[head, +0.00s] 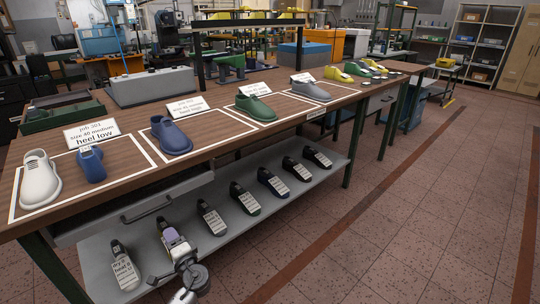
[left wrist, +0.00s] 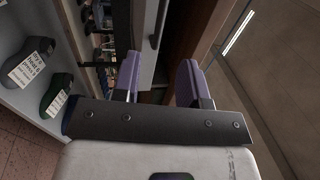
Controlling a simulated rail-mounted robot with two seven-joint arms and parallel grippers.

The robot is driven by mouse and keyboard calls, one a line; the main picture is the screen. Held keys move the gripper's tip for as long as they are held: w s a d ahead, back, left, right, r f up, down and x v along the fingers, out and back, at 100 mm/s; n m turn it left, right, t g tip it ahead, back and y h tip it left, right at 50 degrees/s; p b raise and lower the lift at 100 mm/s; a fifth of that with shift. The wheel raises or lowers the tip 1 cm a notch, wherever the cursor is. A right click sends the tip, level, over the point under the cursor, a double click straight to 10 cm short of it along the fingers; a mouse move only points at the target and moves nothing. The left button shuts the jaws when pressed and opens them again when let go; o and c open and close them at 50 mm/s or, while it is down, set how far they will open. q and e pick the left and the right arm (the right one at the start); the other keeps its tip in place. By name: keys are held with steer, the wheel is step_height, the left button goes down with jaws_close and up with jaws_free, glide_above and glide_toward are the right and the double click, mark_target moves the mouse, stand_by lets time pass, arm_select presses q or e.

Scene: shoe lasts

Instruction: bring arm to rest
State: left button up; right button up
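My left gripper (head: 172,236) is in front of the grey lower shelf (head: 180,262), at the lower left of the head view. Its purple fingers stand apart with nothing between them in the left wrist view (left wrist: 160,72). It partly covers one dark shoe last on that shelf; I cannot tell whether it touches it. Other dark labelled lasts stand along the shelf, such as one at the left end (head: 123,266) and one right of the gripper (head: 212,217). In the left wrist view a green-dark last (left wrist: 57,92) stands left of the fingers. My right gripper is not in view.
The wooden table (head: 225,98) above the shelf carries a white shoe (head: 39,179), a small blue one (head: 90,164), a larger blue one (head: 171,136), a green one (head: 256,107) and a grey one (head: 310,88) in white frames. A drawer handle (head: 146,209) juts below. Tiled floor at right is clear.

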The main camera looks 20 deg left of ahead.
arm_select(q)
steer(key=s+d+r+n+h+p, duration=0.1)
steer(key=s+d+r+h+p, duration=0.3)
steer(key=d, duration=0.3)
steer(key=s+d+r+n+h+p, duration=0.1)
steer(key=s+d+h, duration=0.3)
steer(key=d+h, duration=0.25)
steer(key=s+d+r+n+h+p, duration=0.1)
steer(key=s+d+r+h+p, duration=0.3)
steer(key=d, duration=0.4)
steer(key=s+d+g+h+p, duration=0.25)
steer(key=s+p, duration=0.45)
steer(key=s, duration=0.5)
steer(key=s+d+g+h+p, duration=0.1)
steer(key=s+d+g+p, duration=0.25)
steer(key=s+p, duration=0.65)
steer(key=w+p+v, duration=0.2)
steer(key=p+v, duration=0.9)
steer(key=v, duration=0.1)
steer(key=w+r+p+v, duration=0.1)
steer(key=w+p+v, duration=0.2)
steer(key=p+v, duration=0.8)
steer(key=w+r+p+v, duration=0.1)
steer(key=w+p+v, duration=0.2)
steer(key=p+v, duration=0.8)
steer(key=v, duration=0.3)
steer(key=shift+p, duration=0.35)
steer(key=shift+w+d+r, duration=0.1)
steer(key=shift+w, duration=0.05)
